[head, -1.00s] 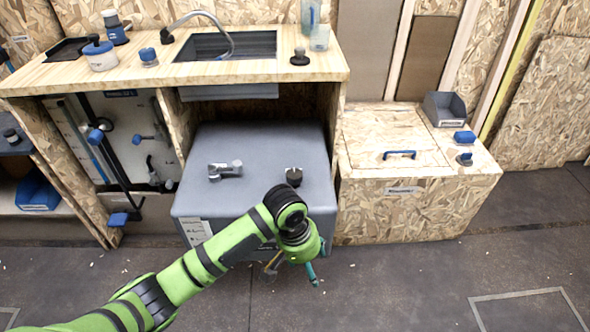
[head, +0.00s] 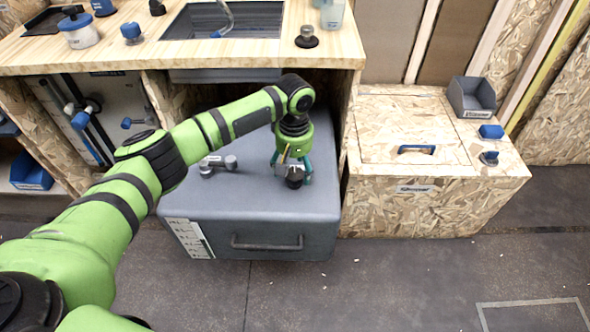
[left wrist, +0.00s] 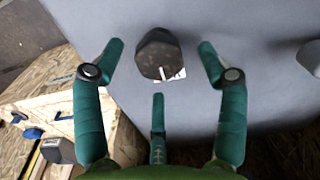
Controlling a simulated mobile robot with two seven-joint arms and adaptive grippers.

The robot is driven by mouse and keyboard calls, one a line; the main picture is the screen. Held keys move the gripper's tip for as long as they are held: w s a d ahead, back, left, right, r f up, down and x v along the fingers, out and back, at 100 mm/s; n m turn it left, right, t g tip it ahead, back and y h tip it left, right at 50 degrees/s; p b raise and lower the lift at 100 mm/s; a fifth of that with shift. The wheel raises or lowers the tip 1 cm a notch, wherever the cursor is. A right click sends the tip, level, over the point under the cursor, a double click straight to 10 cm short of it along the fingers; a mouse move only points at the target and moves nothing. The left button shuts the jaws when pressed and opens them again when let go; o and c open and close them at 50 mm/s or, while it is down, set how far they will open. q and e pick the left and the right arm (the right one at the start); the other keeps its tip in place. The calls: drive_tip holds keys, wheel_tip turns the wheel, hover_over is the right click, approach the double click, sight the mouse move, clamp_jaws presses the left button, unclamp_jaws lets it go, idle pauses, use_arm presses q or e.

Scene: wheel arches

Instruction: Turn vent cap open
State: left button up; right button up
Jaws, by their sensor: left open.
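The vent cap is a dark knob on top of the grey tank; it shows in the head view (head: 294,178) and in the left wrist view (left wrist: 158,54). A light pointer mark and a small white label show at its edge in the left wrist view. My left gripper (head: 292,172) is right above the cap, pointing down. In the left wrist view its green fingers (left wrist: 157,75) are spread around the cap and appear apart from it. The grey tank (head: 230,225) stands under the counter. My right gripper is not in view.
A grey valve fitting (head: 218,165) sits on the tank left of the cap. The wooden counter (head: 190,55) with a sink overhangs behind. A chipboard box (head: 420,210) stands close on the right. The floor in front is clear.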

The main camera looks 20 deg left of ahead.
use_arm(q)
drive_tip(key=shift+f, duration=0.8)
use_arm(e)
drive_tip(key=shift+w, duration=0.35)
use_arm(q)
drive_tip(key=c, duration=1.1)
drive_tip(key=shift+c, duration=0.2)
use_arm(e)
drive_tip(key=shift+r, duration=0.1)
